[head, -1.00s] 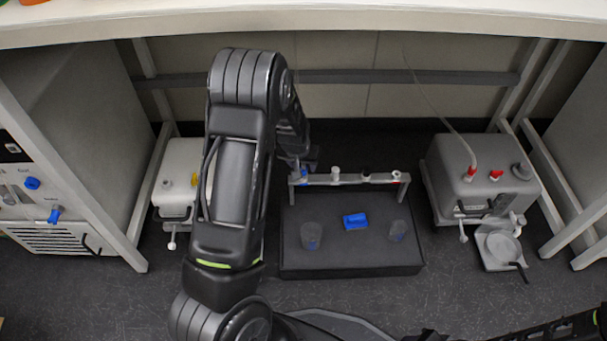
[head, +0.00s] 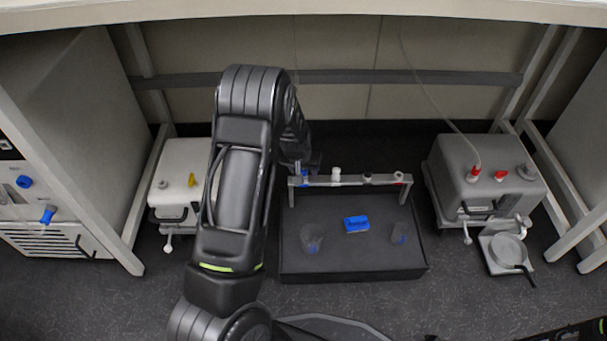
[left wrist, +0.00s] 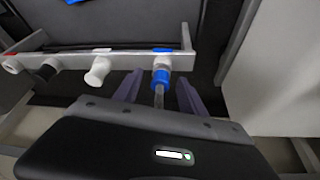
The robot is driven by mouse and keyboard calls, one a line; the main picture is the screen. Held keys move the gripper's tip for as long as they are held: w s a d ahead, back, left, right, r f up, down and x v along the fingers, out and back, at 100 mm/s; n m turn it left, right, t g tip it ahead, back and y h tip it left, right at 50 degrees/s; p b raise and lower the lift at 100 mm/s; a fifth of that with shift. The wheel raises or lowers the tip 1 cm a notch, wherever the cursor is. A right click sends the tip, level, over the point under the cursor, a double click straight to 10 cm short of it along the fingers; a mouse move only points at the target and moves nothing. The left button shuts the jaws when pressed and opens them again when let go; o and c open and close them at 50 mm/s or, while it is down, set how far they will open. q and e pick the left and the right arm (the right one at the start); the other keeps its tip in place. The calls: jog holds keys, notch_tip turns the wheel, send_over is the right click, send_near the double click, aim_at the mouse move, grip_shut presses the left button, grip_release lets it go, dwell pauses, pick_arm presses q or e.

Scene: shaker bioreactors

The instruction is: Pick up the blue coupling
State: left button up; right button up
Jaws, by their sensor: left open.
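The blue coupling (head: 304,178) sits at the left end of the grey rack bar (head: 350,180), partly hidden by my left gripper. In the left wrist view the coupling (left wrist: 161,76) shows a blue ring and blue top, with a thin clear tube hanging from it. My left gripper (left wrist: 160,92) is open, its two fingers on either side of the tube and coupling, without visible contact. In the head view my left gripper (head: 299,168) is dark and small behind my forearm. My right gripper is not in view.
White, black and red-marked couplings (head: 336,173) share the bar. Below lies a dark tray (head: 350,265) with a blue block (head: 356,224) and two clear cups (head: 311,238). A white box (head: 185,170) stands left, a grey box (head: 490,180) right. The table overhangs above.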

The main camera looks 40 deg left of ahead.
pick_arm(q)
jog(key=shift+c, duration=0.6)
grip_shut()
